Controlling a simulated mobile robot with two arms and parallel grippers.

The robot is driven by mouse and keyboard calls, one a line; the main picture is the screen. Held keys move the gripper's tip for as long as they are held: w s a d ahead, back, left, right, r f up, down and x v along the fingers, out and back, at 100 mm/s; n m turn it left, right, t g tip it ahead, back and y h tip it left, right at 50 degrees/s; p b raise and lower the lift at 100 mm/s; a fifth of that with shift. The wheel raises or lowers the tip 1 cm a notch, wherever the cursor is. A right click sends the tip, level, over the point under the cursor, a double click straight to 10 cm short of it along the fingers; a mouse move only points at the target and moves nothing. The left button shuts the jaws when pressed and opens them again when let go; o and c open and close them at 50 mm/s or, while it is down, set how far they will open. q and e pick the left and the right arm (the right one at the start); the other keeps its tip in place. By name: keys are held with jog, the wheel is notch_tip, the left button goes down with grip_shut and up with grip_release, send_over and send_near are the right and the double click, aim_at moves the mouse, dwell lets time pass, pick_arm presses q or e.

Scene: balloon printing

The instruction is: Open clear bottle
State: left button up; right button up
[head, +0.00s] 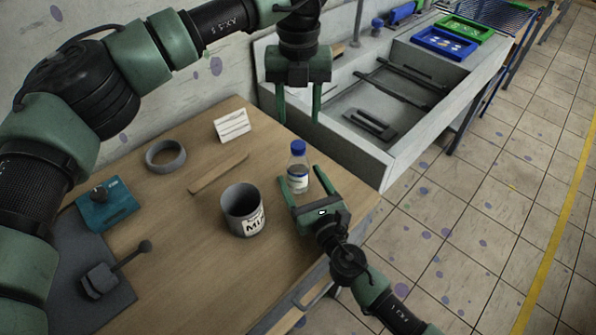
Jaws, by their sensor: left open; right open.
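The clear bottle (298,172) stands upright on the wooden table near its right edge. It has a blue cap (298,148) on top and a pale label. My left gripper (299,120) points down above the bottle, its green fingers apart and empty, with the cap below and between them in the picture. My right gripper (301,177) reaches in from the lower right, low over the table. Its fingers are open on either side of the bottle's lower body; I cannot tell whether they touch it.
A dark cup with a label (240,212) stands left of the bottle. A grey sink (385,150) adjoins the table's right side.

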jog(key=shift+x, duration=0.95)
grip_shut()
